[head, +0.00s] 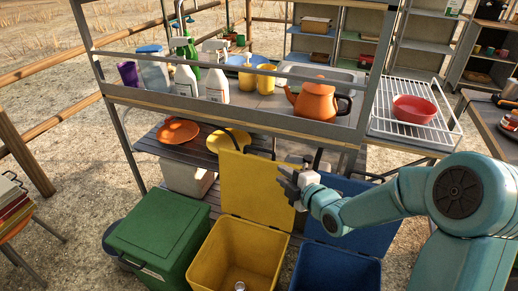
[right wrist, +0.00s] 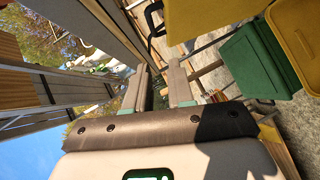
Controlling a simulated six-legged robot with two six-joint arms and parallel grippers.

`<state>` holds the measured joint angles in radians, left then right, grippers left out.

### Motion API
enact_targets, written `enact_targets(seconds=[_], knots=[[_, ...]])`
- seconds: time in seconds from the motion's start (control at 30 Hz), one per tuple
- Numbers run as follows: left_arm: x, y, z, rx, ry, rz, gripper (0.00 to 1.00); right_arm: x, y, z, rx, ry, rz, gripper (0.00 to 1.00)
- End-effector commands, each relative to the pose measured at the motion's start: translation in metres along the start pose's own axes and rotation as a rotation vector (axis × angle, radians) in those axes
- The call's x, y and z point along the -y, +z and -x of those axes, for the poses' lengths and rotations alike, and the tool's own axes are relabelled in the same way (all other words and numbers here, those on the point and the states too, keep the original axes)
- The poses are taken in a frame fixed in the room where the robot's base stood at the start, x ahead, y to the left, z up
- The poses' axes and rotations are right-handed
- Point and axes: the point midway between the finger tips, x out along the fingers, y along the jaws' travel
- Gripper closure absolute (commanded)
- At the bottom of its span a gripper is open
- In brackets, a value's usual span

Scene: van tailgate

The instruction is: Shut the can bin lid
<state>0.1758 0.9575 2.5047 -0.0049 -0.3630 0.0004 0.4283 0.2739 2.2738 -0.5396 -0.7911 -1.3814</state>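A yellow bin (head: 232,253) stands open, its yellow lid (head: 257,188) upright at the back. A small silvery thing, perhaps a can, lies inside it. To its right a blue bin (head: 335,270) is also open, its blue lid (head: 352,212) raised. To its left a green bin (head: 160,238) is shut. No label shows which is the can bin. My right gripper (head: 288,180) is at the right edge of the yellow lid; contact cannot be told. In the right wrist view its fingers (right wrist: 160,66) are apart and empty, with yellow panels (right wrist: 205,18) beyond. My left gripper is out of view.
Behind the bins is a shelf with an orange kettle (head: 316,101), spray bottles (head: 217,86) and yellow cups (head: 266,79). An orange plate (head: 178,131) and a yellow plate (head: 229,141) lie lower. A wire rack (head: 436,128) holds a red bowl (head: 413,109).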

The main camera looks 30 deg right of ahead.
Motion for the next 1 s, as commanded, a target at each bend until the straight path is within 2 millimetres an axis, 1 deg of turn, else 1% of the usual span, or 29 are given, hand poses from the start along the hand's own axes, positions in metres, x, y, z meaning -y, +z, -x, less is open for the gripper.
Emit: enact_targets(seconds=[0.03, 0.13, 0.27, 0.37, 0.7, 0.8, 0.9, 1.0], knots=[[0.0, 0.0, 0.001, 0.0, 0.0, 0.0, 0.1, -0.005, 0.004, 0.004, 0.009, 0.009, 0.002, 0.77], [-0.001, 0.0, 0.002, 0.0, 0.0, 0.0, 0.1, -0.01, 0.009, 0.008, 0.021, 0.016, 0.003, 0.77], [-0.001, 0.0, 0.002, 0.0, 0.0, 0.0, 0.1, -0.01, 0.013, 0.0, 0.026, 0.016, 0.002, 0.77], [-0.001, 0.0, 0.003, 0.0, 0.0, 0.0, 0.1, -0.009, 0.013, -0.017, 0.024, 0.015, 0.002, 0.77], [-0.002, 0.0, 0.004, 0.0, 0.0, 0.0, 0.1, -0.011, 0.015, -0.101, 0.024, 0.015, 0.002, 0.77], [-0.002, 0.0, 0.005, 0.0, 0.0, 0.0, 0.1, -0.012, 0.015, -0.123, 0.025, 0.016, 0.001, 0.77], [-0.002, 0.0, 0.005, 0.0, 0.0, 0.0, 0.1, -0.012, 0.015, -0.14, 0.025, 0.016, 0.002, 0.77], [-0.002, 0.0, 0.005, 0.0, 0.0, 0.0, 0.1, -0.013, 0.016, -0.151, 0.025, 0.016, 0.002, 0.77]])
